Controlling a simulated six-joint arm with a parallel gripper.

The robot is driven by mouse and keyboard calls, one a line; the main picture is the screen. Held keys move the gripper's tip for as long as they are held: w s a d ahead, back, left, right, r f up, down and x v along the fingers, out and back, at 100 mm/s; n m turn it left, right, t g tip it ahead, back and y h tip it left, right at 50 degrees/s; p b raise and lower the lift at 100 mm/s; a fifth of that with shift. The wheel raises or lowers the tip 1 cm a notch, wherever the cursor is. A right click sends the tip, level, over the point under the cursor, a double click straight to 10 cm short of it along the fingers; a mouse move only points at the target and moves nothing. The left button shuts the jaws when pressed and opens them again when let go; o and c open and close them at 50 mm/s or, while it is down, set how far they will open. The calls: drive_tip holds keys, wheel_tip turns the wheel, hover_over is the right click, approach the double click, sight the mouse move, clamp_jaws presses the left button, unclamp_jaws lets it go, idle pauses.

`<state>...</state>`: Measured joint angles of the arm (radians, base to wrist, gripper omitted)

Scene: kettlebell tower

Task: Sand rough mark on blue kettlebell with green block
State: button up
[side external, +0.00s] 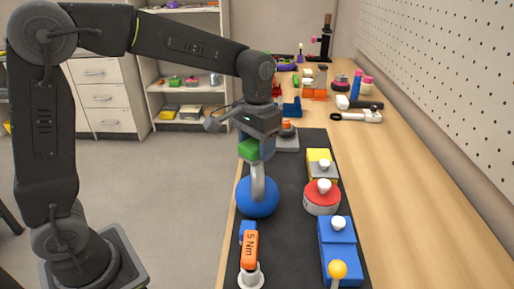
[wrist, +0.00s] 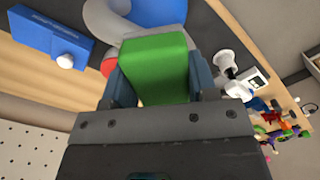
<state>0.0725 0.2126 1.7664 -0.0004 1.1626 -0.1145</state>
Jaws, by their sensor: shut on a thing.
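The blue kettlebell (side external: 258,198) stands upright on the black mat, with its grey handle (side external: 259,178) on top. My gripper (side external: 259,143) is shut on the green block (side external: 248,150) and holds it just above the handle. In the wrist view the green block (wrist: 155,66) sits between my two blue-grey fingers. Beyond it are part of the kettlebell's blue body (wrist: 157,9) and the curved grey handle (wrist: 103,22). I cannot tell whether the block touches the handle. I cannot make out a rough mark in either view.
An orange tool marked 5 Nm (side external: 250,249) stands in front of the kettlebell. A pegboard wall (side external: 440,90) borders the bench at right.

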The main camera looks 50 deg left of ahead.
sight(257, 165)
drive_tip(key=shift+w+a, duration=0.25)
drive_tip(key=shift+a, duration=0.05)
drive_tip(key=shift+s+d, duration=0.1)
drive_tip(key=shift+d, duration=0.05)
drive_tip(key=shift+s+d, duration=1.25)
drive_tip(key=shift+d, duration=0.25)
drive_tip(key=shift+w+a, duration=0.1)
drive_tip(key=shift+w+a, duration=1.25)
drive_tip(key=shift+a, duration=0.3)
drive_tip(key=shift+s+d, duration=0.1)
drive_tip(key=shift+s+d, duration=1.25)
drive_tip(key=shift+d, duration=0.3)
